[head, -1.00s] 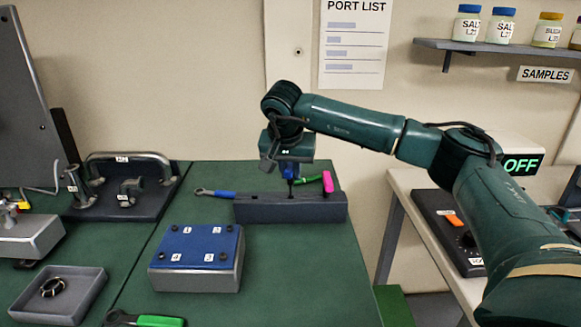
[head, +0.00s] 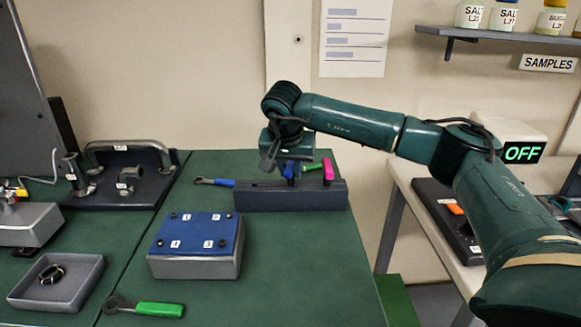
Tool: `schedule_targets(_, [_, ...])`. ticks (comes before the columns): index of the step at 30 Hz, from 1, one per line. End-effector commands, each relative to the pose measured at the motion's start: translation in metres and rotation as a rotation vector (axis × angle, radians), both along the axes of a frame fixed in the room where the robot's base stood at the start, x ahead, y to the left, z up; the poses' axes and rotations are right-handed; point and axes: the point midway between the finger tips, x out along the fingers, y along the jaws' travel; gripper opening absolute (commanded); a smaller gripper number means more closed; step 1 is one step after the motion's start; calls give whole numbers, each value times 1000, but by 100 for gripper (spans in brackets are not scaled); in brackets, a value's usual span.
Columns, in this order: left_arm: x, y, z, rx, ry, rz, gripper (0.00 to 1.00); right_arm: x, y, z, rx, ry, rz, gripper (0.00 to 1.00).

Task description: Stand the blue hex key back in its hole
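The blue hex key (head: 290,171) is upright under my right gripper (head: 288,163), which appears shut on its top. A pink hex key (head: 328,170) stands upright at the right end of the block. My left gripper is not in view.
A blue-handled wrench (head: 214,182) and a green-handled tool (head: 313,167) lie behind the block. A blue-topped box (head: 196,266), a green-handled tool (head: 157,309) and a grey tray (head: 88,285) are nearer. The right of the green table is clear.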

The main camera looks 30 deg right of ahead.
Motion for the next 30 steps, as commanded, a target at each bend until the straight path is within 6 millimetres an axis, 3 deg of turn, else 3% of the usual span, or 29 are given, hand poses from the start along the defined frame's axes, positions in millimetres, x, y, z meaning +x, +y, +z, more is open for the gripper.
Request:
schedule_targets(7, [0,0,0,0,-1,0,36,0,0,0,0,0,0,41])
schedule_targets(17, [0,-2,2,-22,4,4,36,0,0,0,0,0,0,41])
schedule_targets(30, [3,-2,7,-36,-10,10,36,-26,26,85,1,-5,2,41])
